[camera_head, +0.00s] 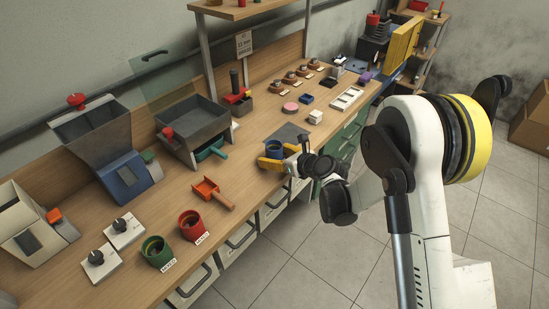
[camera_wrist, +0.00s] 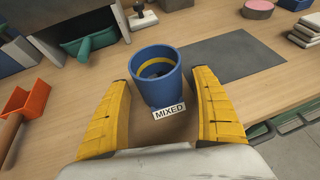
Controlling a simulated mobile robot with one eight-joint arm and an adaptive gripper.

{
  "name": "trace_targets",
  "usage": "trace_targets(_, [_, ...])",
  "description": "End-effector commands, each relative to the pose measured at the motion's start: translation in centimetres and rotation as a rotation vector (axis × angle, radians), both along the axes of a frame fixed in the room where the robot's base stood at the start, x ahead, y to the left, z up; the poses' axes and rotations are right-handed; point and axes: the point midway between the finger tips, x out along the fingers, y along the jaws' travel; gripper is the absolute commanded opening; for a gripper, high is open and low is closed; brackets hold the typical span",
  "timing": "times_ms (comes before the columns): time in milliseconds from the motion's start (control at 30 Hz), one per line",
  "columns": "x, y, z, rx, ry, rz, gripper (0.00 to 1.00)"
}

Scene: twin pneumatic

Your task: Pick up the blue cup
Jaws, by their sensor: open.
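The blue cup (camera_wrist: 157,85) stands upright on the wooden bench in the wrist view. A white label reading "MIXED" (camera_wrist: 169,112) is at its front base. A yellow band shows inside the cup. My gripper (camera_wrist: 157,92) has yellow fingers, open, one on each side of the cup with visible gaps. In the head view the cup (camera_head: 274,150) is partly hidden between the fingers of my gripper (camera_head: 272,156), near the bench's front edge.
A dark grey mat (camera_wrist: 232,57) lies right of the cup. An orange scoop (camera_wrist: 24,103) lies to the left, with a teal scoop (camera_wrist: 90,37) behind. Green (camera_head: 157,252) and red (camera_head: 193,225) cups stand farther left along the bench.

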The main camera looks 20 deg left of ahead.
Motion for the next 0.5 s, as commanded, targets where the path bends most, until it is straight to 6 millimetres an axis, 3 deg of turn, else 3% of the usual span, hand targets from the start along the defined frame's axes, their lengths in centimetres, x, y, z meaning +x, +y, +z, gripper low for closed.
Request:
trace_targets(200, [0.16,0.17,-0.02,0.000,0.000,-0.001,0.76])
trace_targets(267, [0.17,0.16,-0.02,0.000,0.000,-0.001,0.61])
trace_targets(400, [0.16,0.15,-0.02,0.000,0.000,-0.001,0.19])
trace_targets(500, [0.15,0.16,-0.02,0.000,0.000,-0.001,0.15])
